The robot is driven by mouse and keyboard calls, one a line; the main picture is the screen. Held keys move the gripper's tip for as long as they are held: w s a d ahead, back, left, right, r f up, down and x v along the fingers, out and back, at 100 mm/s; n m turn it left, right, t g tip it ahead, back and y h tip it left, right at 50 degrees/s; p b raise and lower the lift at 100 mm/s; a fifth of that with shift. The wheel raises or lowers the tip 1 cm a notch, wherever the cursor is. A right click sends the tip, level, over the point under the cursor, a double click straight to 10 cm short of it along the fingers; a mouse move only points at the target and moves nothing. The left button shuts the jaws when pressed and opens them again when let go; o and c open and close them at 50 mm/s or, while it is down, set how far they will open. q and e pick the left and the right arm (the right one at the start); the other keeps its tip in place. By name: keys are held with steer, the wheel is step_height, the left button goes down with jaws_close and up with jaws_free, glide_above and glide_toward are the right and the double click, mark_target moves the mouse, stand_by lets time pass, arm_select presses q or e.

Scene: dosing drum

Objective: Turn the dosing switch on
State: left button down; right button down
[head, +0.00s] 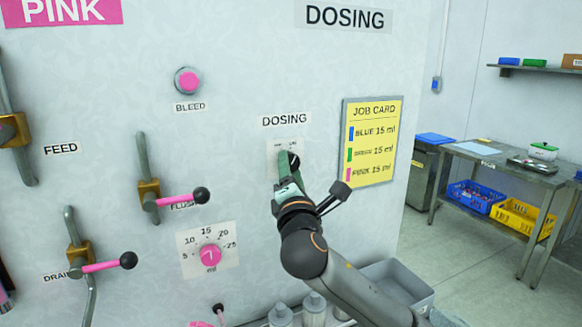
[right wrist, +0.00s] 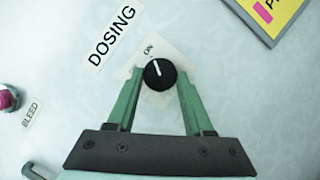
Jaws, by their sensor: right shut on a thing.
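The dosing switch is a round black knob (head: 294,161) on a pale plate (head: 272,149) under the small DOSING label (head: 284,119). My right gripper (head: 288,164) is at the knob, its green fingers partly hiding it and the plate. In the right wrist view the two fingers are shut on opposite sides of the knob (right wrist: 160,75). The white line on the knob points up and slightly left there, roughly towards the ON mark (right wrist: 148,50). Any other mark on the plate is hidden or too small to read. My left gripper is not in view.
The pink BLEED button (head: 187,81), the FLUSH lever (head: 180,200) and the pink dial (head: 210,255) are left of my right arm. A yellow job card (head: 372,142) hangs close on the right. A grey bin (head: 398,282) stands below.

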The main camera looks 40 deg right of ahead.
steer(key=shift+r, duration=0.1)
stand_by(0.4)
steer(key=shift+c, duration=1.4)
jaws_free()
